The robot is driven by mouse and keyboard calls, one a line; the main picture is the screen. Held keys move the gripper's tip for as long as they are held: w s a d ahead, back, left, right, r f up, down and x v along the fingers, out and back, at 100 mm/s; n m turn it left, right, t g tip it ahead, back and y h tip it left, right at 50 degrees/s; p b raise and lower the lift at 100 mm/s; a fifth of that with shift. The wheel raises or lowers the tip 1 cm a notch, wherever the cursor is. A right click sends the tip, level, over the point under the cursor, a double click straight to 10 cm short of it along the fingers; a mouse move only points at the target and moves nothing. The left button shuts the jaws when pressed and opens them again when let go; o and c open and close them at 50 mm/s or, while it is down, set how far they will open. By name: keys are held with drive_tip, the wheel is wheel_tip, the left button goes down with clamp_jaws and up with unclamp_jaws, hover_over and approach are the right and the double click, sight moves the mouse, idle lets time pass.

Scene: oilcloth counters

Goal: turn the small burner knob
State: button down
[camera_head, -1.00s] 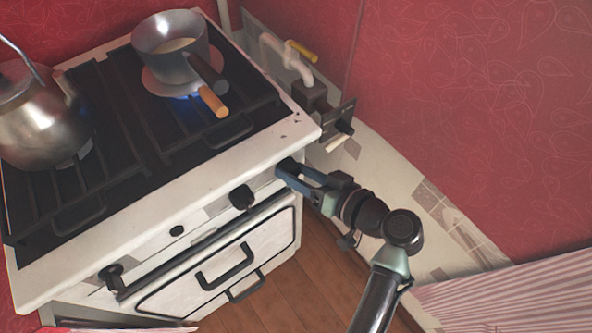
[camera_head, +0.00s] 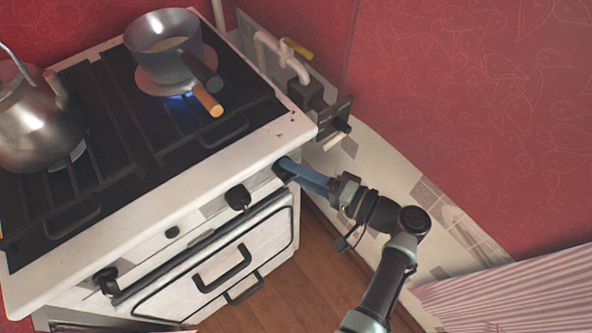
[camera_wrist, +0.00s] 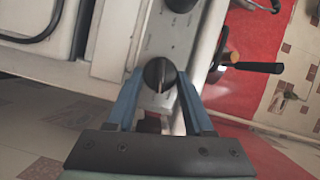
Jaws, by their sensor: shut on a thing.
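The small burner knob (camera_wrist: 159,74) is a round black knob with a raised grip bar, at the right end of the white stove's (camera_head: 150,230) front panel. In the wrist view it sits between the two blue fingers of my gripper (camera_wrist: 159,80), its bar pointing roughly along the fingers. My gripper (camera_head: 285,170) is shut on it, reaching in from the right in the head view. There the fingers mostly hide the knob. A blue flame (camera_head: 182,97) shows under the saucepan (camera_head: 160,48) on the back right burner.
A kettle (camera_head: 38,125) stands on the left burners. Other black knobs, one near the middle (camera_head: 238,197) and one at the left (camera_head: 105,281), are on the panel. The oven handle (camera_head: 222,266) is below. A pipe with a yellow-handled valve (camera_head: 297,49) runs beside the stove.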

drive_tip(key=shift+f+m+y, duration=0.15)
drive_tip(key=shift+m+y, duration=0.25)
drive_tip(key=shift+m, duration=0.5)
drive_tip(key=shift+c, duration=1.5)
unclamp_jaws()
drive_tip(key=shift+d, duration=0.15)
